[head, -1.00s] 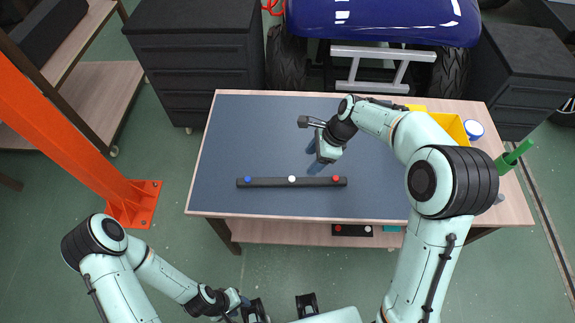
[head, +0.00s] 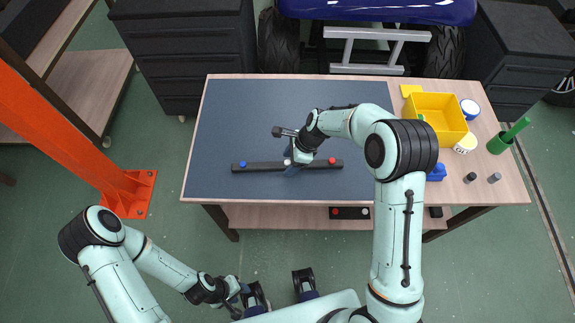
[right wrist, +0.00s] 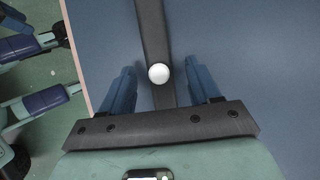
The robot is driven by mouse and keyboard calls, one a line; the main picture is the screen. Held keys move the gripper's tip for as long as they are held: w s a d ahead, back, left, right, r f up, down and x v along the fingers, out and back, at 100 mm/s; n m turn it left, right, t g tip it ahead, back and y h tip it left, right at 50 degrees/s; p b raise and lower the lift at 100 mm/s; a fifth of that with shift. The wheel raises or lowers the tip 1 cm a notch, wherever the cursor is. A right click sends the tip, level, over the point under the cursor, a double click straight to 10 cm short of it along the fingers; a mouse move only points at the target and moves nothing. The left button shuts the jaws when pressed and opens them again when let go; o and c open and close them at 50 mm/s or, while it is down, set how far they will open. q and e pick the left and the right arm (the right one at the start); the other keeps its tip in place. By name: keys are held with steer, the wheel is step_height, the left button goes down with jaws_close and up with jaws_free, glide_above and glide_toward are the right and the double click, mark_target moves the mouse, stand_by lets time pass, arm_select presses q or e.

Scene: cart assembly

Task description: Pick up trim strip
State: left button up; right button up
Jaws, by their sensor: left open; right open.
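The trim strip (head: 255,166) is a long dark bar with a blue, a white and a red button, lying flat on the blue-grey mat of the table. My right gripper (head: 287,162) is over its middle, by the white button. In the right wrist view the open fingers (right wrist: 160,88) stand on either side of the strip (right wrist: 153,35), with the white button between them. I cannot tell how far the fingertips are above the mat. My left gripper (head: 250,300) is open and empty, low in front of the table, away from the strip.
A yellow bin (head: 437,116) stands at the table's right, with a blue part (head: 436,173), a white roll (head: 465,143) and a green cup (head: 499,143) nearby. An orange post (head: 70,130) stands left of the table.

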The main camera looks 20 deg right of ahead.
steer(key=shift+a+f, duration=0.1)
steer(key=shift+f, duration=0.2)
jaws_close()
steer(key=shift+r, duration=0.15)
